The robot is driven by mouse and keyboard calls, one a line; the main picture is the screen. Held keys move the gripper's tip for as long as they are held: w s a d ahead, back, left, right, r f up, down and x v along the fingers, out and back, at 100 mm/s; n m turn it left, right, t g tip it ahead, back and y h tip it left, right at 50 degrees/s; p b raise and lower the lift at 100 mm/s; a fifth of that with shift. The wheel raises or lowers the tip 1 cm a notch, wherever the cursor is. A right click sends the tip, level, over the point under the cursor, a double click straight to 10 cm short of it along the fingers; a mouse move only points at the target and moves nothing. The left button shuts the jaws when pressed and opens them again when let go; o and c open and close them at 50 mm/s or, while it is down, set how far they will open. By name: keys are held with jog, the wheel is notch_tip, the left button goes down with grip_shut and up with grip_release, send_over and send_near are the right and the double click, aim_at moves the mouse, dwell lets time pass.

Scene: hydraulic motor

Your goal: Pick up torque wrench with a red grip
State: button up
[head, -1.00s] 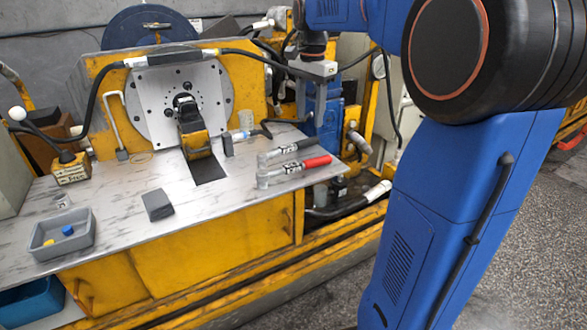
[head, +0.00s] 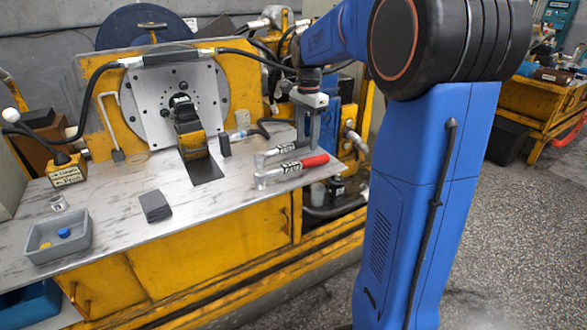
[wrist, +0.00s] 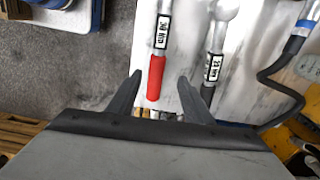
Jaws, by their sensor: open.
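The torque wrench with the red grip (head: 306,164) lies flat near the right end of the metal bench top. In the wrist view its red grip (wrist: 156,77) shows between the tips of my open gripper (wrist: 160,76), with a white label above it. A second, similar wrench with a black grip (head: 287,147) lies behind it, and in the wrist view (wrist: 211,65) it is to the right, near the right finger. In the head view my gripper (head: 309,130) points down over the bench's right end, near the handles. The height between fingers and grip is hard to tell.
A grey tray (head: 85,240) with small blue and yellow parts and a dark block (head: 155,206) lie on the left of the bench top (head: 110,200). The motor fixture (head: 188,130) stands behind. A black cable (wrist: 275,85) runs at the right in the wrist view.

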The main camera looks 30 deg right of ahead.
aim_at(308, 159)
jog(key=shift+s+d+f, duration=0.1)
jog(key=shift+s+f, duration=0.05)
jog(key=shift+f, duration=1.6)
jog(key=shift+s+d+f, duration=0.1)
jog(key=shift+s+f, duration=0.05)
jog(key=shift+f, duration=1.6)
grip_shut()
